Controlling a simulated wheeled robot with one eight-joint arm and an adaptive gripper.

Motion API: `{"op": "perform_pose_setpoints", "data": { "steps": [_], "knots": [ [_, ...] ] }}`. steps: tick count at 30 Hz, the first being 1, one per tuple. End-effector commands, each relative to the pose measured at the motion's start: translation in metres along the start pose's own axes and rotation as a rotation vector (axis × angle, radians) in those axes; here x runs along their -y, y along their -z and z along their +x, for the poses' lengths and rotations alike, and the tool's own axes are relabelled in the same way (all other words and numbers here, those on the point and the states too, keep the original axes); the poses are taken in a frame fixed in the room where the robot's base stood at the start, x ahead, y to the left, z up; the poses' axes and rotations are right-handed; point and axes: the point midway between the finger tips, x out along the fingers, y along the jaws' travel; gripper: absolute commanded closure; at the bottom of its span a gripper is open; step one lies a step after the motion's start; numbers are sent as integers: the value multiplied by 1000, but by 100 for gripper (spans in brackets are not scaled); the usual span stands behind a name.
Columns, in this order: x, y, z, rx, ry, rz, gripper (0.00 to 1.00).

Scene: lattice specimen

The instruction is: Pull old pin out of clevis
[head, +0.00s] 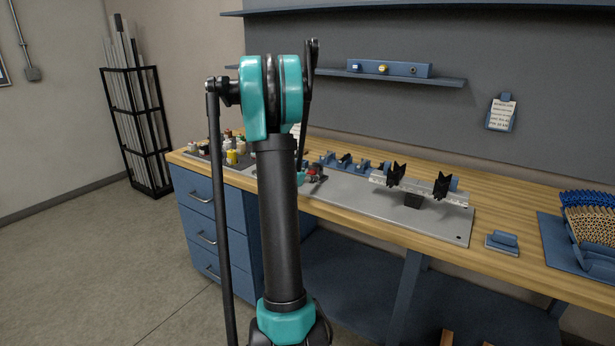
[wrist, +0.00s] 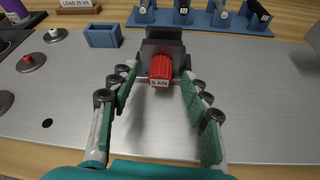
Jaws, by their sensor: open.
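A red ribbed grip (wrist: 160,68) marked "5 kN", apparently the old pin's head, sticks out toward me from a dark block (wrist: 163,45), apparently the clevis. My gripper (wrist: 158,80) is open. Its two green-padded fingers stand either side of the red grip in the wrist view, with a visible gap on both sides. The pin's shank is hidden inside the block. In the head view the red grip (head: 316,171) shows small on the bench, and my arm covers most of my gripper.
A blue rack (wrist: 200,18) holding several pins stands behind the block. A small blue tray (wrist: 103,36) lies at its left. In the head view, a rail (head: 420,189) with two black V-shaped supports stands to the right. The metal plate (wrist: 260,100) is bare right of the gripper.

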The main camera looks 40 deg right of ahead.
Motion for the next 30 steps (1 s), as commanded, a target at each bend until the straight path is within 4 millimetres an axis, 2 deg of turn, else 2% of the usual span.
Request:
{"op": "perform_pose_setpoints", "data": {
  "steps": [8,20,21,22,27,30],
  "knots": [
    [0,0,2,0,0,0,52],
    [0,0,1,0,0,1,99],
    [0,0,1,0,0,1,100],
    [0,0,1,0,0,1,80],
    [0,0,1,0,0,1,100],
    [0,0,1,0,0,1,100]
  ]
}}
